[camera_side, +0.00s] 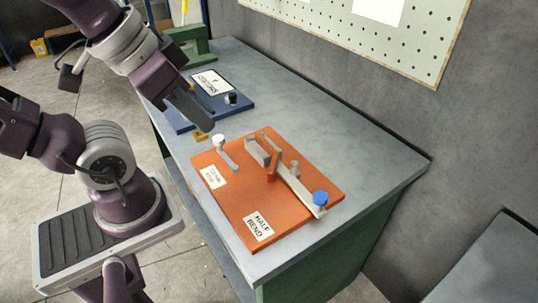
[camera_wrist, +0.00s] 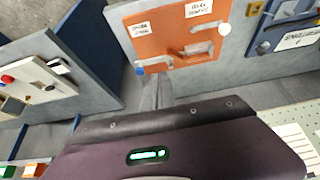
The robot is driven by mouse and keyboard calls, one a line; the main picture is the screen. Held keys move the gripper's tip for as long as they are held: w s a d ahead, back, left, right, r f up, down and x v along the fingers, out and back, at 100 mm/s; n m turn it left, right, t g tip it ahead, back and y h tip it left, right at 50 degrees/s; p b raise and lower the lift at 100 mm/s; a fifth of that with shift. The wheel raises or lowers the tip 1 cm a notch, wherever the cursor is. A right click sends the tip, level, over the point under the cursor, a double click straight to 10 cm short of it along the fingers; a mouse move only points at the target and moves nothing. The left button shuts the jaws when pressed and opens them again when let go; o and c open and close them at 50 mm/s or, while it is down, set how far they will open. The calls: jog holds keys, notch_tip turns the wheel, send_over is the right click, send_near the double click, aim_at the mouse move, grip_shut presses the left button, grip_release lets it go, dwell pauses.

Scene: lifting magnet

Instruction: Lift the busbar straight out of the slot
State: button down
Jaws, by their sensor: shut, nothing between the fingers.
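An orange board (camera_side: 235,195) lies on the grey bench. A long grey metal bar (camera_side: 298,187), which appears to be the busbar, lies along its right side, by an upright orange piece (camera_side: 272,163). A blue knob (camera_side: 320,198) stands at the bar's near end. How deep the bar sits in a slot is unclear. My gripper (camera_side: 201,136) is shut and empty, its yellowish tips above the board's far-left edge, apart from the bar. In the wrist view the orange board (camera_wrist: 153,50) and blue knob (camera_wrist: 140,70) show beyond my fingers (camera_wrist: 158,93).
A white knob (camera_side: 218,140) on a grey lever stands near my gripper. A blue board (camera_side: 235,107) with a black knob lies behind, and a green block (camera_side: 190,45) farther back. A pegboard wall (camera_side: 360,40) borders the bench; bare bench (camera_side: 340,140) lies right of the boards.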

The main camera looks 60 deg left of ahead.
jog(key=c, duration=1.4)
grip_release()
jog(key=shift+o, duration=0.2)
jog(key=m+g, duration=0.6)
jog(key=m, duration=1.2)
send_over(262, 137)
notch_tip(262, 137, down, 14)
jog(key=shift+f, duration=0.2)
notch_tip(262, 137, down, 7)
jog(key=shift+f, duration=0.2)
